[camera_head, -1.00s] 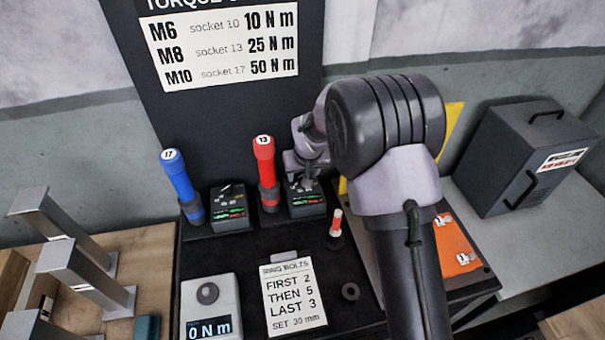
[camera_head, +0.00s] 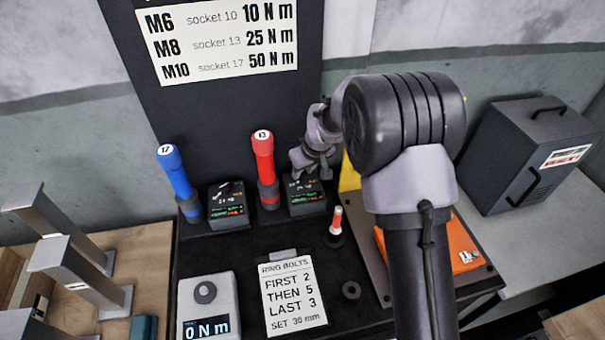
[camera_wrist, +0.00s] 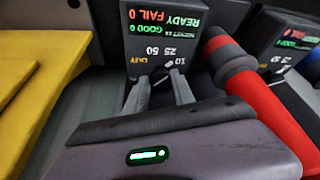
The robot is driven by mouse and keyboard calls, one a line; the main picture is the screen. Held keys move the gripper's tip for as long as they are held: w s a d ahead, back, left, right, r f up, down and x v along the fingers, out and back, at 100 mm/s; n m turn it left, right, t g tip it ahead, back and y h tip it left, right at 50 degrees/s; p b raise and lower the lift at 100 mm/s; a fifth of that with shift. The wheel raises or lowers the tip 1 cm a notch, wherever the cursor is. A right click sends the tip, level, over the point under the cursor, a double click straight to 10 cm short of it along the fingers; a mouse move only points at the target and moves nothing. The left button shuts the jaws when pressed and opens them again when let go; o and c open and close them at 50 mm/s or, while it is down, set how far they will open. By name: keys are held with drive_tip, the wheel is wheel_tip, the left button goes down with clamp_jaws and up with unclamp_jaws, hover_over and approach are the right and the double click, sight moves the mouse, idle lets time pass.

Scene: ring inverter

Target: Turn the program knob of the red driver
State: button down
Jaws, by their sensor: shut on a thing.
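The red driver (camera_head: 265,165), marked 13 on its cap, stands upright in its holder on the black bench. It also shows as a red and black handle in the wrist view (camera_wrist: 265,100). Its dark control box (camera_head: 305,205) is just to its right, with a lit display. In the wrist view the box (camera_wrist: 135,25) appears upside down, with "10", "25" and "50" around the program knob (camera_wrist: 167,68). My gripper (camera_wrist: 160,80) is shut on the knob, one finger on each side. The fingers partly hide the knob and its dial.
A blue driver (camera_head: 175,175) marked 17 and its own box (camera_head: 228,212) stand to the left. A small red-tipped part (camera_head: 336,222) stands in front of the box. A torque tester (camera_head: 207,310) reads 0 N m. A yellow object (camera_wrist: 45,85) is close beside my gripper.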

drive_tip(key=shift+w+d+n+g+y+b, duration=0.1)
drive_tip(key=shift+n+g+y+b, duration=0.2)
drive_tip(key=shift+n+b, duration=0.5)
drive_tip(key=shift+w+d+n+g+y+b, duration=0.1)
drive_tip(key=shift+n+y+b, duration=0.3)
drive_tip(key=shift+n, duration=0.8)
drive_tip(key=c, duration=1.1)
unclamp_jaws()
drive_tip(key=shift+s, duration=0.1)
drive_tip(key=shift+o, duration=0.2)
drive_tip(key=p+v, duration=0.5)
drive_tip(key=v, duration=1.2)
drive_tip(key=shift+r, duration=0.3)
